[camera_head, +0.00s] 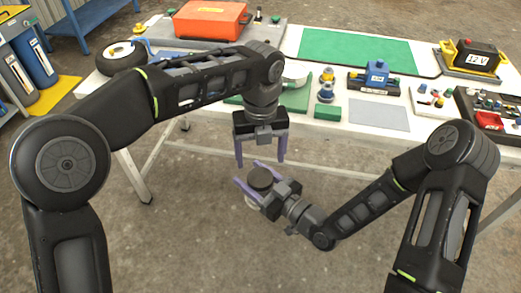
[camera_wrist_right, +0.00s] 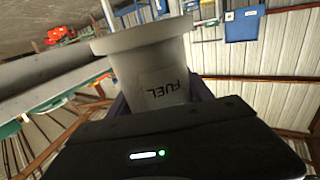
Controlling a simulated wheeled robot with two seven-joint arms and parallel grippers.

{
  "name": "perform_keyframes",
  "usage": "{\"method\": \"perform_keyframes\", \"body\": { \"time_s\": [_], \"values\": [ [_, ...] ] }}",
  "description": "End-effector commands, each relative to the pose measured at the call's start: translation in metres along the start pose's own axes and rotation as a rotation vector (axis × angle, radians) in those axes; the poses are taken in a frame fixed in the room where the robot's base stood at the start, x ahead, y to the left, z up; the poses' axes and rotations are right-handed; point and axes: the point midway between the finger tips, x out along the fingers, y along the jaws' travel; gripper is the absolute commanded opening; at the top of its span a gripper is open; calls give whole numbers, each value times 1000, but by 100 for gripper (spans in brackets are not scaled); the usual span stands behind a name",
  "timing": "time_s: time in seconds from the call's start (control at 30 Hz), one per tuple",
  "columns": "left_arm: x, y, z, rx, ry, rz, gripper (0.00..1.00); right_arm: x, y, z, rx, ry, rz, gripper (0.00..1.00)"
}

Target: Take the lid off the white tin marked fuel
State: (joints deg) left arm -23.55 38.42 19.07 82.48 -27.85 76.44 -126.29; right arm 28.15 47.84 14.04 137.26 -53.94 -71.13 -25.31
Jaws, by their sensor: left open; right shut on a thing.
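The white tin marked fuel (camera_head: 250,203) is in my right gripper (camera_head: 247,176), held in the air in front of the table's near edge. Its dark round top, the lid (camera_head: 260,177), shows between the fingers in the head view. In the right wrist view the tin (camera_wrist_right: 150,85) fills the space beyond my right gripper (camera_wrist_right: 160,98); the word FUEL reads upside down, and one end is a wider pale disc. My left gripper (camera_head: 261,160) is open and empty, fingers pointing down, just above the lid and apart from it.
Below the grippers is open concrete floor.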

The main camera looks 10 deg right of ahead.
Motion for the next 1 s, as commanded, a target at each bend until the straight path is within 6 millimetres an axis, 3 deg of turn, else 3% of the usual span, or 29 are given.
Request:
{"method": "perform_keyframes", "body": {
  "time_s": [0.43,0.8,1.0],
  "values": [
    [61,0,0,-1,2,1,77,0,0,-1,-1,3,0,0],
    [66,0,0,-1,0,0,76,0,0,-1,-1,3,0,0],
    [65,0,0,-1,0,0,60,0,0,-1,-1,3,0,0]
  ]
}}
